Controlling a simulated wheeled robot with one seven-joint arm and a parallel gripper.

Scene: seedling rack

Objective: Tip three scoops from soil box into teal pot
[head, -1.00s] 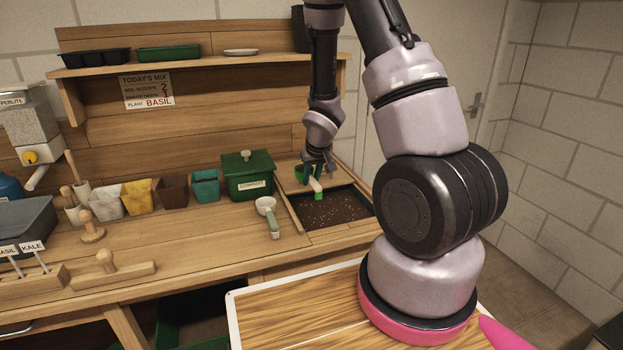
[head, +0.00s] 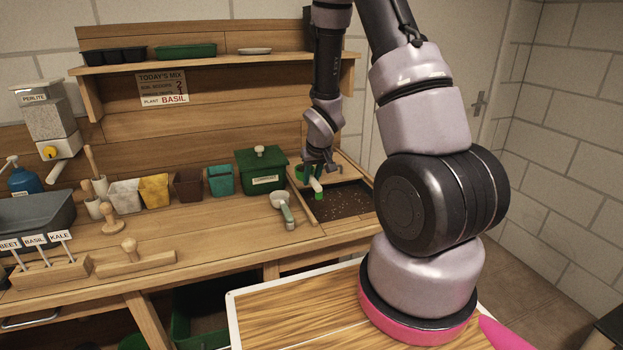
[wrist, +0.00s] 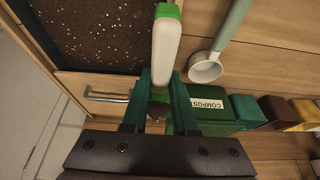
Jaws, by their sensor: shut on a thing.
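My gripper (head: 315,170) is shut on a scoop with a white handle (head: 315,185) and a green end. In the wrist view the handle (wrist: 166,45) sticks out from between the fingers. A green part of the scoop shows beside the fingers in the head view; whether it holds soil I cannot tell. My gripper is above the back left part of the soil box (head: 345,203), which holds dark, speckled soil. The teal pot (head: 221,181) stands upright on the bench to the left, beyond the compost box; its inside is not clear.
The green lidded compost box (head: 262,172) stands between the teal pot and the soil box. A white cup scoop with a pale green handle (head: 282,205) lies in front of it. Brown (head: 188,185), yellow (head: 154,190) and white (head: 125,194) pots stand left of the teal pot.

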